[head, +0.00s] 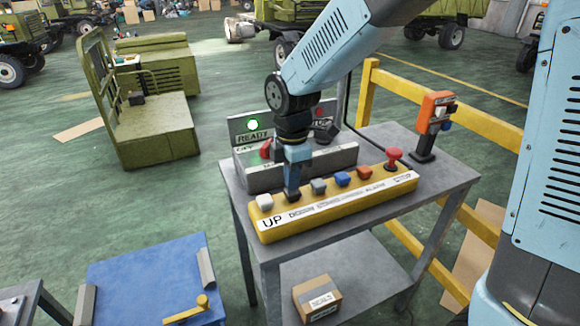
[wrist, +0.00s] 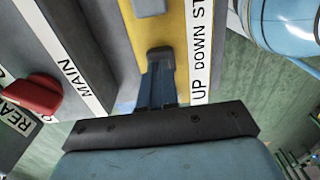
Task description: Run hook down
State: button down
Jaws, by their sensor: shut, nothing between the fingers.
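A yellow control bar (head: 340,212) lies on the grey table, with a row of buttons labelled UP, DOWN and more. The white button (head: 264,202) is at the UP end.
Behind stands a grey box (head: 310,170) with a lit green READY lamp (head: 253,124). An orange handset (head: 437,112) stands at right.

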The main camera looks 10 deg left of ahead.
jog(key=shift+f, duration=0.2)
jog(key=shift+f, duration=0.6)
jog(key=shift+s+d+f, duration=0.2)
jog(key=shift+s+f, duration=0.15)
jog(key=shift+f, duration=0.3)
dwell(2.0)
jog(key=shift+r, duration=0.15)
jog(key=shift+w+a+r, duration=0.1)
jog(key=shift+a+r, duration=0.05)
jog(key=shift+r, duration=0.15)
notch_tip(320, 180, up, 14)
jog(key=shift+w+r, duration=0.2)
dwell(0.7)
